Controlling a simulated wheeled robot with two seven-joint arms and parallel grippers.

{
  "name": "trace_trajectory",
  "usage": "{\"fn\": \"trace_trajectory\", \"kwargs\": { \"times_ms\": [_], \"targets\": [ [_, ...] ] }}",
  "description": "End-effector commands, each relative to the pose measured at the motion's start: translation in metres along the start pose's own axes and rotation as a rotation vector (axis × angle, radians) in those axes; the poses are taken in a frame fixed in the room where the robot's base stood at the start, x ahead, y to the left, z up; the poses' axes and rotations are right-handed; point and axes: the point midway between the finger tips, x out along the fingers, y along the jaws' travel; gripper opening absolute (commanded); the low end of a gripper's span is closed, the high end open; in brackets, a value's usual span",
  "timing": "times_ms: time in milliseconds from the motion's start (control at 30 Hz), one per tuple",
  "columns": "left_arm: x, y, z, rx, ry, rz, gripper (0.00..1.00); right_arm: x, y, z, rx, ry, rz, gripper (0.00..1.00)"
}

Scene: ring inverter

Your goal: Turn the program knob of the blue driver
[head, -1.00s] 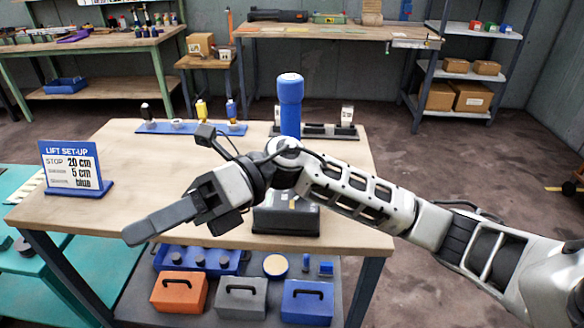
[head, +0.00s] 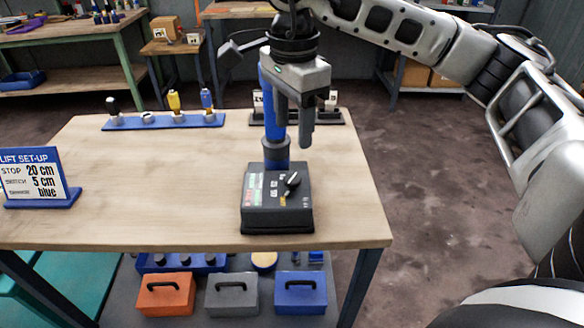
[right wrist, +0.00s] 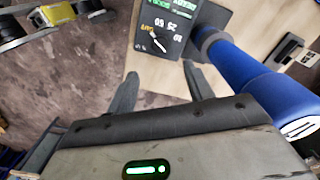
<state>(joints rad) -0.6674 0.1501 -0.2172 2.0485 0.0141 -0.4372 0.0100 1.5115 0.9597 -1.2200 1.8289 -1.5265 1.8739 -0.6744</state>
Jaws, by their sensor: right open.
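The blue driver (head: 272,115) stands upright on a dark box-shaped base (head: 262,212) on the wooden table. The program knob (head: 292,180), a dark pointer with a light mark, sits on the base's top panel among printed labels. My right gripper (head: 294,136) hangs fingers down above the base, beside and partly in front of the blue body, touching nothing that I can make out. In the right wrist view its two open fingers (right wrist: 160,84) are empty, with the knob (right wrist: 158,42) beyond them and the blue driver (right wrist: 245,75) at the right. My left gripper is out of view.
A sign (head: 38,178) reading stop 20 cm and blue stands at the table's left. A blue rack (head: 160,121) holds several small tools at the back left. Toolboxes (head: 165,294) sit below. The tabletop left of the base is clear.

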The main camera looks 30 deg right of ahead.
Motion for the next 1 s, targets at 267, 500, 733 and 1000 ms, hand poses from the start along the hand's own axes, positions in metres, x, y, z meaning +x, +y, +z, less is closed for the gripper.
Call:
{"fn": "trace_trajectory", "kwargs": {
  "times_ms": [267,500,733,1000],
  "targets": [
    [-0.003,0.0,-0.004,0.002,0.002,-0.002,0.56,0.06,0.001,0.0,0.001,-0.001,0.004,0.52],
    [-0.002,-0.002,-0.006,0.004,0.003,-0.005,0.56,0.095,0.0,0.0,0.001,-0.001,0.001,0.52],
    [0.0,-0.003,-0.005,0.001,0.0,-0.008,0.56,0.104,0.0,0.001,0.0,-0.002,-0.001,0.52],
    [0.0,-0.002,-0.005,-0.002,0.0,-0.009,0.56,0.104,0.0,0.001,0.0,-0.002,-0.001,0.32]
  ]
}}
